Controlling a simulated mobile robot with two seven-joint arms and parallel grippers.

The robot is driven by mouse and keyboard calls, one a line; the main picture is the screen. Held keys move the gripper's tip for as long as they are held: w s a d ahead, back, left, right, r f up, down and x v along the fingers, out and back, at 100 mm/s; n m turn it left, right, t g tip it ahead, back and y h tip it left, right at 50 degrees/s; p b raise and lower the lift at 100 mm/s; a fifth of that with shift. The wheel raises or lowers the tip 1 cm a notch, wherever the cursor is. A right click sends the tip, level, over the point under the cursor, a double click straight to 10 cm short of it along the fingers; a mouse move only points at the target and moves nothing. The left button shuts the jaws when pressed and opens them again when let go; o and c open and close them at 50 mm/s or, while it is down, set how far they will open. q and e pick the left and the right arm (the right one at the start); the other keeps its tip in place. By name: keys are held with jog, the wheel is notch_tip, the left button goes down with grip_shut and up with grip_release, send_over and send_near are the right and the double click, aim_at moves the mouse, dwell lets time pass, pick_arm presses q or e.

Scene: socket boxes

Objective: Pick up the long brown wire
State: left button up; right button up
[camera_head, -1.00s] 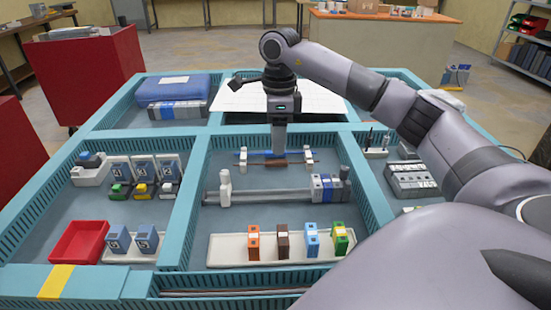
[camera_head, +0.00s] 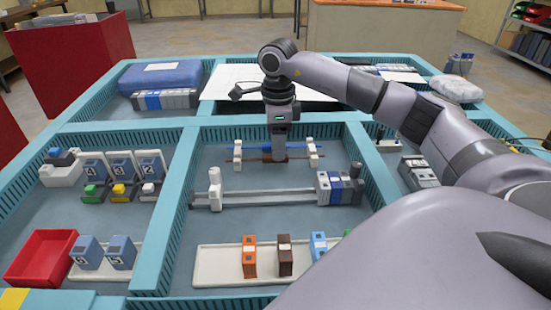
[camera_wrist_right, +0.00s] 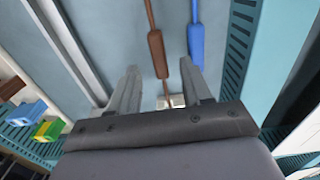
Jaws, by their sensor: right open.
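The long brown wire (camera_head: 257,159) lies across the white holders (camera_head: 313,147) in the middle compartment of the teal tray in the head view. The blue wire (camera_head: 258,141) lies parallel just behind it. My right gripper (camera_head: 279,157) points down at the middle of the wires and hides part of them. In the right wrist view its two fingers (camera_wrist_right: 162,88) are apart, with the brown wire (camera_wrist_right: 156,45) running between them and the blue wire (camera_wrist_right: 195,45) beside it near one finger. I cannot tell whether the fingers touch either wire. My left gripper is not in view.
A rail with grey and blue modules (camera_head: 340,188) lies in front of the wires. A white tray (camera_head: 213,262) with coloured blocks is nearer. The compartment's teal dividers (camera_head: 180,185) stand around. A blue case (camera_head: 160,77) and red bin (camera_head: 40,256) are at left.

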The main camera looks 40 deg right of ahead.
jog(key=shift+f, duration=1.35)
grip_shut()
